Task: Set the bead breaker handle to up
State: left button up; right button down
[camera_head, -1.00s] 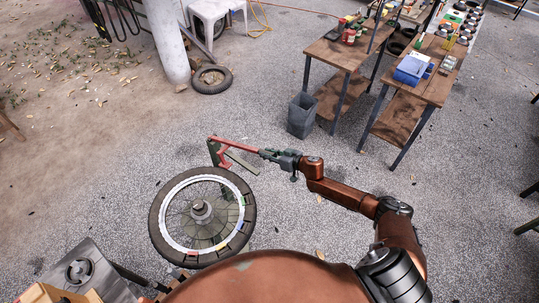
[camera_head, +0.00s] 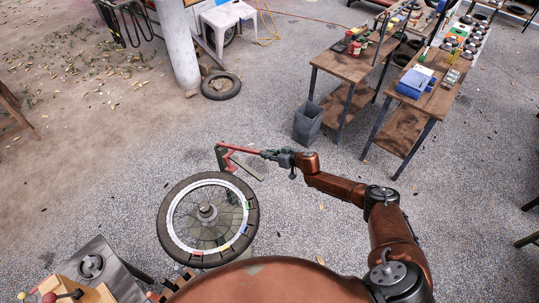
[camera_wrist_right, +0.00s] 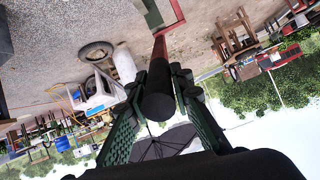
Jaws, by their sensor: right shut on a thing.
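The bead breaker handle (camera_head: 243,149) is a red bar on a dark green and red upright frame beside the spoked wheel (camera_head: 252,222). The bar runs nearly level, tilted slightly, from the frame at left to my right gripper. My right gripper (camera_head: 276,155) is shut on the handle's free end. In the right wrist view the handle's dark round grip (camera_wrist_right: 158,92) sits between the two green ribbed fingers, and the red bar runs on beyond it. The wheel lies flat on a stand, left of and below my gripper. My left gripper is not in view.
Two wooden workbenches (camera_head: 345,64) with tools and cans stand at the upper right. A grey bin (camera_head: 307,122) stands by the nearer bench. A loose tyre (camera_head: 221,86) lies near a white pillar (camera_head: 172,40).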

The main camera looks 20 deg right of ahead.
jog(key=shift+w+r, duration=0.35)
jog(key=shift+r, duration=0.25)
jog(key=c, duration=2)
grip_release()
jog(key=shift+a, duration=0.1)
jog(key=shift+c, duration=0.2)
jog(key=o, duration=0.3)
jog(key=shift+f, duration=0.2)
jog(key=shift+s+f, duration=0.1)
jog(key=shift+s, duration=0.05)
jog(key=shift+s, duration=0.1)
jog(key=v, duration=1.2)
